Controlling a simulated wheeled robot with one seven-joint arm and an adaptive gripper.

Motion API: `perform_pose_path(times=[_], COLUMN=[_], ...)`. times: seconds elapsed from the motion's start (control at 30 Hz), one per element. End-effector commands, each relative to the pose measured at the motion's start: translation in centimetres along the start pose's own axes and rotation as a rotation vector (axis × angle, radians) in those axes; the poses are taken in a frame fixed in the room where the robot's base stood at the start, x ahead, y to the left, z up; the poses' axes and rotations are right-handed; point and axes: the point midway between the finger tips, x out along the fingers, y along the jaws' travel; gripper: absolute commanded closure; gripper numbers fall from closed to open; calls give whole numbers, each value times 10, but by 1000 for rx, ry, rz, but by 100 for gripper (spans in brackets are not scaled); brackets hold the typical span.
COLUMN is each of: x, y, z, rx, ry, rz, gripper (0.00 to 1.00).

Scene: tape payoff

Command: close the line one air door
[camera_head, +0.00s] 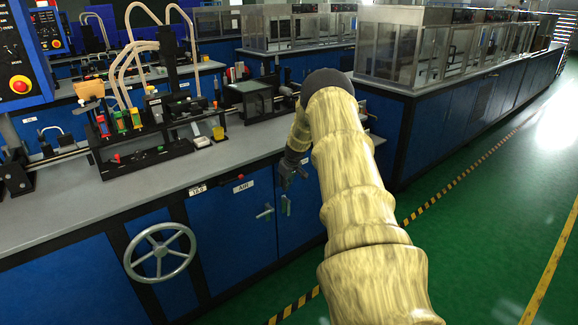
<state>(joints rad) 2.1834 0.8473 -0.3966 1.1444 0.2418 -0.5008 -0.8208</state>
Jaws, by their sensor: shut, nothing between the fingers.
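The blue air door (232,240) is on the front of the near bench, under a small white AIR label (243,187). It has a grey handle (265,211) near its right edge. It looks about flush with the bench front, but I cannot tell whether it stands slightly ajar. A neighbouring blue door (312,215) lies to its right, with its own handle (287,205). My gripper (288,186) is shut and empty, pointing down in front of the bench, above and right of the air door's handle. My arm hides part of the right-hand door.
A grey handwheel (160,252) stands out from the bench front at left. The worktop (150,190) carries tape machinery with hoses (130,60). A bench with clear enclosures (400,50) is at right. Green floor (480,230) is open at right.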

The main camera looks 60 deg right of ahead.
Motion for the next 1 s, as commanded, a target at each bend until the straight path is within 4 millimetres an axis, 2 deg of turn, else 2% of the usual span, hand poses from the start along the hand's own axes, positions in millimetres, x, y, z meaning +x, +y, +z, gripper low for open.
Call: perform_pose_path(times=[0.2,0.43,0.87,0.93,1.0], x=[-22,-33,-23,-19,-12], y=[0,2,12,10,0], z=[1,1,3,4,5], rx=[1,2,6,6,3], ry=[1,-2,-10,-12,-18], rz=[2,-3,-19,-22,-22], gripper=[100,100,100,100,100])
